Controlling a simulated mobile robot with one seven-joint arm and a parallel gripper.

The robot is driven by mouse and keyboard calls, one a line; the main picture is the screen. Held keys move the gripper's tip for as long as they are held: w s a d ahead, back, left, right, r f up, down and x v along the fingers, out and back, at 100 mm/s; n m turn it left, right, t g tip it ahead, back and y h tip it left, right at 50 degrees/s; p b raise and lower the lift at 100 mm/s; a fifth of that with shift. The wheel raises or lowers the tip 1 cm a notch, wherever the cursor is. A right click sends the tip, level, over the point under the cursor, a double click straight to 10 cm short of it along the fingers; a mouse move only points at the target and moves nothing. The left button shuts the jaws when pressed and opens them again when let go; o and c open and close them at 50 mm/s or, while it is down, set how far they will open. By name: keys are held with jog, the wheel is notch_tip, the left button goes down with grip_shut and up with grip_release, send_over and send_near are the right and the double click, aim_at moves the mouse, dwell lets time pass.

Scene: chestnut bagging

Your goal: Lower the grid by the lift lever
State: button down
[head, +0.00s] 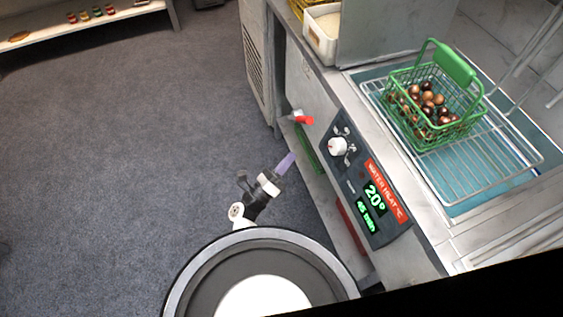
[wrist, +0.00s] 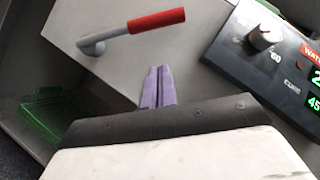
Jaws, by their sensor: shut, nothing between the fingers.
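The lift lever has a red handle (wrist: 156,20) on a grey metal arm, joined to a pivot on the machine's front panel. In the head view its red handle (head: 304,120) shows at the left end of that panel. My gripper (head: 288,160) has purple fingers and is shut and empty. In the wrist view my gripper (wrist: 158,70) points at the panel just below the red handle, apart from it. The wire grid (head: 497,150) lies over the blue-lined basin (head: 470,201). A green basket (head: 420,145) of brown chestnuts stands on the grid.
The control panel (head: 364,185) has a white knob (head: 337,146) and green displays. A white container (head: 320,45) stands beside the basin at the back. A low shelf (head: 90,28) is at the far left. The carpet (head: 130,150) left of the machine is clear.

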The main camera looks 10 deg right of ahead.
jog(key=w+d+r+p, duration=0.3)
jog(key=w+d+r, duration=0.1)
jog(key=w, duration=0.1)
jog(key=shift+w+r, duration=0.3)
jog(key=shift+r, duration=0.1)
jog(key=shift+w, duration=0.1)
